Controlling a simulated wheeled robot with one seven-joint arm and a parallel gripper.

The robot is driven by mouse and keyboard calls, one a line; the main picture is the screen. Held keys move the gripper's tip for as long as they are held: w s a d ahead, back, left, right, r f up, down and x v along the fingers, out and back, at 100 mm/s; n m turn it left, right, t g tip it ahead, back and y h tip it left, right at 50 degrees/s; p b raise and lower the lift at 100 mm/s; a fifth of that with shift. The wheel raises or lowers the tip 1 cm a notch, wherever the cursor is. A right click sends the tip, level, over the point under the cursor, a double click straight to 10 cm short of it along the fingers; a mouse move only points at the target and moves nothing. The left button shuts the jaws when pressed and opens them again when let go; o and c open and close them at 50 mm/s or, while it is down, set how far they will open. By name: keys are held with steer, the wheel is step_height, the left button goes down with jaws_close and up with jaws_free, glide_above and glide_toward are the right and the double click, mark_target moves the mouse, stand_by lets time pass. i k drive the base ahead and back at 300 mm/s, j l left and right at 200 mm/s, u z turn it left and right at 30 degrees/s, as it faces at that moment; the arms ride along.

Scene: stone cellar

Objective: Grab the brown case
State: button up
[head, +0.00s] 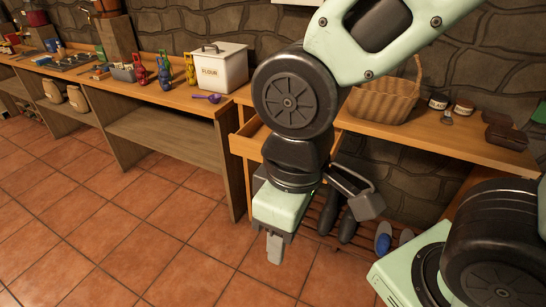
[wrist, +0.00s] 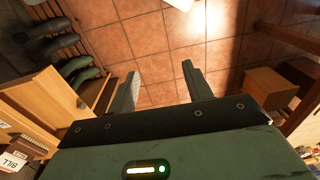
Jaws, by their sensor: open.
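A dark brown case-like object (head: 506,137) lies on the right part of the wooden bench in the head view, near its front edge. It is small there, and I cannot tell for sure that it is the brown case. My gripper (head: 274,258) hangs pointing down in front of the bench, over the tiled floor, well to the left of and below that object. In the wrist view my gripper (wrist: 160,70) has its two fingers apart with only floor tiles between them. I cannot make out the case with certainty in the wrist view.
An open drawer (head: 247,142) juts out behind my arm. Shoes (head: 383,237) sit below. A flour tin (head: 219,68) stands further left. The left floor is clear.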

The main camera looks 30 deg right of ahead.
mark_target(493, 139)
steer(key=z, duration=2.05)
steer(key=i+l+u, duration=0.15)
steer(key=i+l, duration=0.15)
steer(key=i, duration=0.25)
steer(key=i+l+u, duration=0.15)
steer(key=i+l, duration=0.2)
steer(key=i, duration=0.15)
